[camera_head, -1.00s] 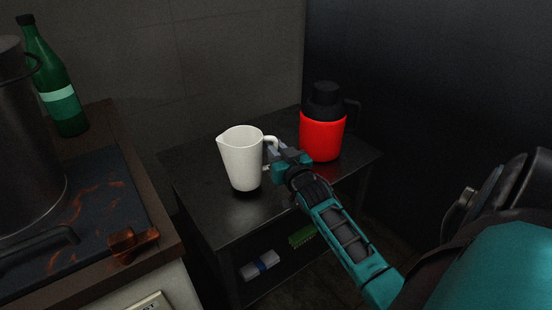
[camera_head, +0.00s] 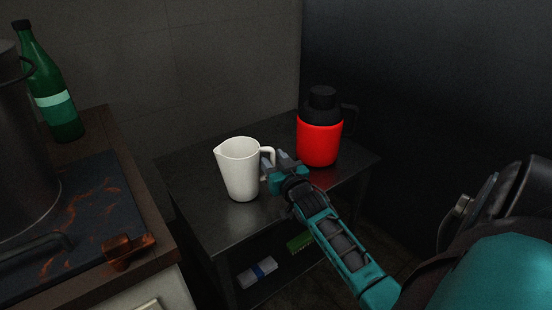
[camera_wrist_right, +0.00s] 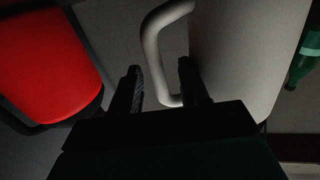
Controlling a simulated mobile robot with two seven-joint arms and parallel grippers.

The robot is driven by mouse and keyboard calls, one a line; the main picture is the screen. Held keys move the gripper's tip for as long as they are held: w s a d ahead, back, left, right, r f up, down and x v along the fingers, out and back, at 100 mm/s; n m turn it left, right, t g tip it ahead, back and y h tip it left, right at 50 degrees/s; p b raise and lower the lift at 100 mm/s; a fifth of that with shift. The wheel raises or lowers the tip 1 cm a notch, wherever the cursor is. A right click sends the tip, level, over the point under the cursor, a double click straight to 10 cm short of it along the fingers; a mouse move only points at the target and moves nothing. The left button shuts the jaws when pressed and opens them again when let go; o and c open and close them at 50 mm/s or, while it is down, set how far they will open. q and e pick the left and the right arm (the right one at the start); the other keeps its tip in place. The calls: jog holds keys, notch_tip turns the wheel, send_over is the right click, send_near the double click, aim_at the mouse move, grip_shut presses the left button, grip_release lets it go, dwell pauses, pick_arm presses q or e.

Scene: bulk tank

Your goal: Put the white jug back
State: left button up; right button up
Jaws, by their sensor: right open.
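The white jug (camera_head: 240,172) stands upright on the dark side table (camera_head: 215,221), with its handle toward the right. In the right wrist view the jug (camera_wrist_right: 245,55) fills the upper right, with its handle (camera_wrist_right: 152,50) ahead of the fingers. My right gripper (camera_head: 275,162) is open beside the handle, at the jug's right. In the wrist view its fingertips (camera_wrist_right: 160,72) are spread, with the lower end of the handle showing between them. I cannot tell whether either finger touches the handle. My left gripper is not in view.
A red flask with a black top (camera_head: 319,140) stands close to the right gripper; it also fills the left of the wrist view (camera_wrist_right: 45,60). A green bottle (camera_head: 55,95) and a dark pot (camera_head: 22,150) stand on the left counter. Small items (camera_head: 257,270) lie on the lower shelf.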

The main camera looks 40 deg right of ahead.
jog(key=p+v, duration=0.3)
jog(key=v, duration=0.9)
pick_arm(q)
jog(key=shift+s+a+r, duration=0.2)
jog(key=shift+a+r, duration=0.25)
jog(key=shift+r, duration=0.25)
pick_arm(e)
jog(key=s+a+f+n+g+y, duration=0.2)
jog(key=a+y, duration=0.1)
jog(key=a, duration=0.5)
jog(key=s+a+f+n+g+y, duration=0.2)
jog(key=s+a+f, duration=0.1)
jog(key=a, duration=0.6)
jog(key=s+a+f+n+g+y, duration=0.2)
jog(key=s+a+f+y, duration=0.1)
jog(key=a, duration=0.5)
jog(key=shift+a+n+y, duration=0.3)
jog(key=shift+a, duration=0.1)
